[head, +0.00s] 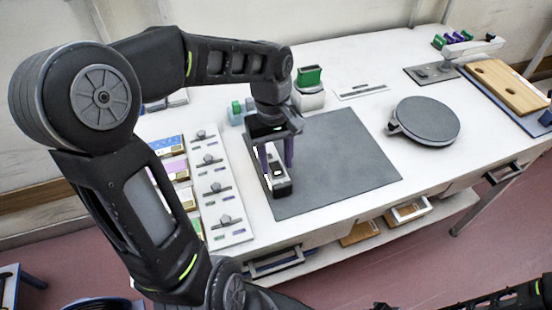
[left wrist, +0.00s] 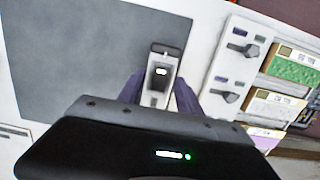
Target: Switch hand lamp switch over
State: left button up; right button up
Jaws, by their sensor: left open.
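The hand lamp (head: 283,190) is a narrow grey and black body lying at the left edge of the dark mat (head: 345,160). Its black switch (left wrist: 160,74) with a small white mark shows on a light grey plate in the left wrist view. My left gripper (head: 277,166) points down over the lamp, with its purple fingers apart. In the left wrist view the fingers (left wrist: 158,88) stand on either side of the lamp's lower part. I cannot tell whether they touch it. My right gripper is out of view.
A white panel with several knobs (head: 218,190) stands left of the mat. A green-topped block (head: 308,88) is behind it. A round grey disc (head: 427,120) lies to the right, and a wooden board (head: 508,88) farther right. Most of the mat is clear.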

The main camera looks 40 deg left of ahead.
aim_at(275, 164)
pick_arm(q)
notch_tip(275, 164, up, 8)
jog(key=shift+w+a, duration=0.3)
jog(key=shift+a, duration=0.1)
dwell(0.6)
